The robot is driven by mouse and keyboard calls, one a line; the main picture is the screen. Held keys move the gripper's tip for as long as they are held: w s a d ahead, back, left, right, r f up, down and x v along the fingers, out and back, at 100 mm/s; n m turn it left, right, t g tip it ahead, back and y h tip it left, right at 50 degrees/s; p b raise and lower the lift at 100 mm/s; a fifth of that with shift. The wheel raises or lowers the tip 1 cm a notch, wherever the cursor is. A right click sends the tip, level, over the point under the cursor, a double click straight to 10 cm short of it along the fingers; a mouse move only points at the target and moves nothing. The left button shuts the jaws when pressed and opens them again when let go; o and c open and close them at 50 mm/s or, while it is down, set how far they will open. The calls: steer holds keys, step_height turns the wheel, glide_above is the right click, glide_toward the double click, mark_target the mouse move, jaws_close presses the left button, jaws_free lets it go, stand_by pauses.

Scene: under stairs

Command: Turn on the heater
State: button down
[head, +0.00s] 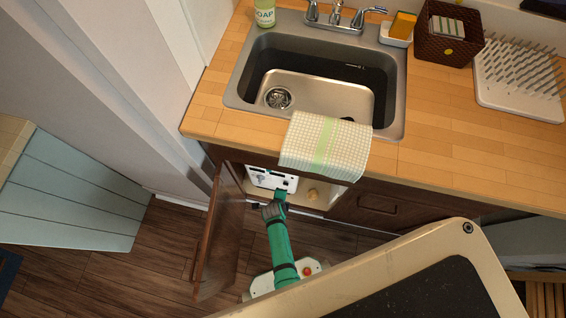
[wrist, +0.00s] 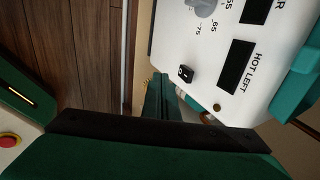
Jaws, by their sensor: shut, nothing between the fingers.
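The heater shows as a white control panel (head: 272,179) inside the open cabinet under the sink. In the wrist view its white face (wrist: 213,92) fills the upper right. It carries a small black switch (wrist: 186,73), a grey dial (wrist: 203,7) with numbers, and dark rectangles, one labelled "HOT LEFT". My gripper (head: 281,194) reaches into the cabinet at the panel's lower edge. In the wrist view my gripper (wrist: 160,88) is shut and empty, just left of and below the switch. I cannot tell whether it touches the panel.
The open cabinet door (head: 220,235) stands left of my arm. A checked towel (head: 325,145) hangs over the counter edge above the opening. The wooden counter (head: 440,125) holds the sink (head: 245,85).

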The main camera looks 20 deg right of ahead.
mark_target(286, 184)
steer(key=shift+w+d+f, duration=0.25)
steer(key=shift+w+d, duration=0.45)
steer(key=shift+w, duration=0.3)
steer(key=shift+w+d+f, duration=0.25)
steer(key=shift+w+d, duration=0.4)
steer(key=shift+w, duration=0.3)
steer(key=shift+w+d+r+g+y, duration=0.2)
steer(key=shift+w+d+g+y, duration=0.1)
steer(key=shift+w+g, duration=0.15)
steer(key=shift+s+r, duration=0.1)
steer(key=shift+r, duration=0.05)
steer(key=shift+r, duration=0.6)
